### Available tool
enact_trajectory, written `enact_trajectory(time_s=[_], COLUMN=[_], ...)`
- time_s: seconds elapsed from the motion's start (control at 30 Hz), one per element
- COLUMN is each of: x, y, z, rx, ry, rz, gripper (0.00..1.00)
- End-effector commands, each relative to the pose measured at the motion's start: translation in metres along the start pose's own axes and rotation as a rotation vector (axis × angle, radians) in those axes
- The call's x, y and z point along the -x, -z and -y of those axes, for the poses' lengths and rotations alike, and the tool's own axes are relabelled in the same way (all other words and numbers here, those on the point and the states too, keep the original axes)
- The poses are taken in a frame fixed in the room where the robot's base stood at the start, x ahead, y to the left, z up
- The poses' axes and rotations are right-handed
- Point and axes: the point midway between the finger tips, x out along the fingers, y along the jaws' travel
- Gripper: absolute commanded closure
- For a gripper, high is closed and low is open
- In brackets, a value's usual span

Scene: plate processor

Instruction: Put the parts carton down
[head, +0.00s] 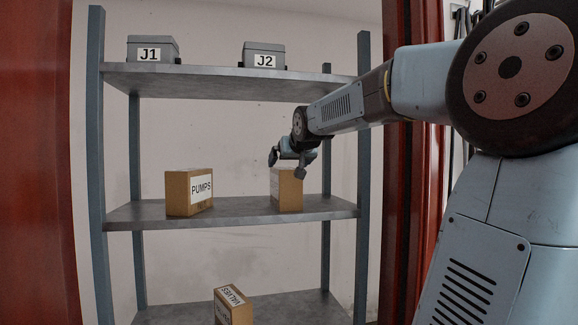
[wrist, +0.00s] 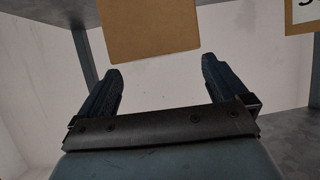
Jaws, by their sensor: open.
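In the wrist view my gripper (wrist: 164,78) is open and empty. A brown carton face (wrist: 148,30) lies beyond the fingertips there, with a gap between it and the fingers. My gripper hides part of the carton's top in the head view.
A PUMPS carton (head: 188,193) stands to the left on the same shelf, with free shelf between the two. Grey boxes J1 (head: 152,50) and J2 (head: 264,56) sit on the top shelf. Another labelled carton (head: 232,307) is on the lower shelf. Blue posts (head: 363,150) frame the rack.

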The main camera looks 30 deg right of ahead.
Motion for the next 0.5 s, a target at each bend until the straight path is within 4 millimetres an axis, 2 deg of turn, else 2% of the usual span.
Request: enact_trajectory(time_s=[0.5], x=[0.074], y=[0.001], z=[-0.001], rx=[0.000], ry=[-0.001], rz=[-0.003], gripper=[0.00])
